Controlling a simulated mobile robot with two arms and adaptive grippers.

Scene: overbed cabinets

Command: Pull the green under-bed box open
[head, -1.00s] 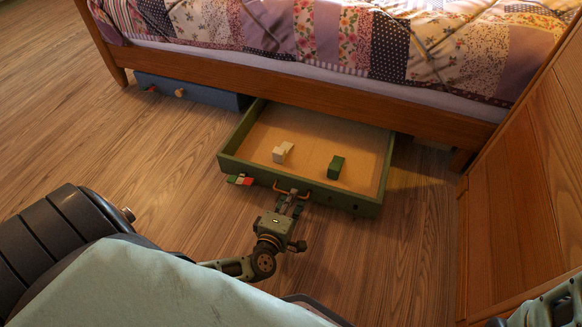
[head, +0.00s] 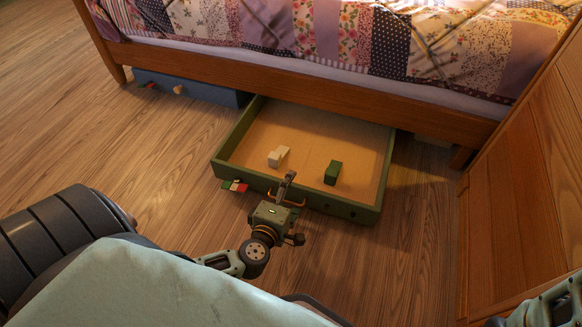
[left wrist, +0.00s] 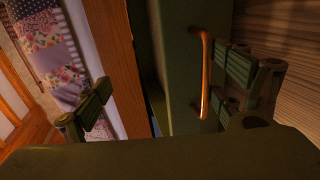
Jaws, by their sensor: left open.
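The green under-bed box (head: 340,206) stands well out from under the bed, its tan floor in view and its rear under the bed frame. Its copper-coloured bar handle (head: 297,203) is on the front panel. My left gripper (head: 284,186) is at the front panel by this handle, with a finger above the front rim. In the left wrist view the fingers are spread, and the handle (left wrist: 205,75) lies between them, close to the right-hand finger. Whether they touch is unclear. My right gripper is out of view.
A white block (head: 278,157) and a green block (head: 333,172) lie in the box. A coloured tag (head: 234,186) is at its front left. A blue box (head: 190,90) sits under the bed at left. A wooden panel (head: 525,180) bounds the right.

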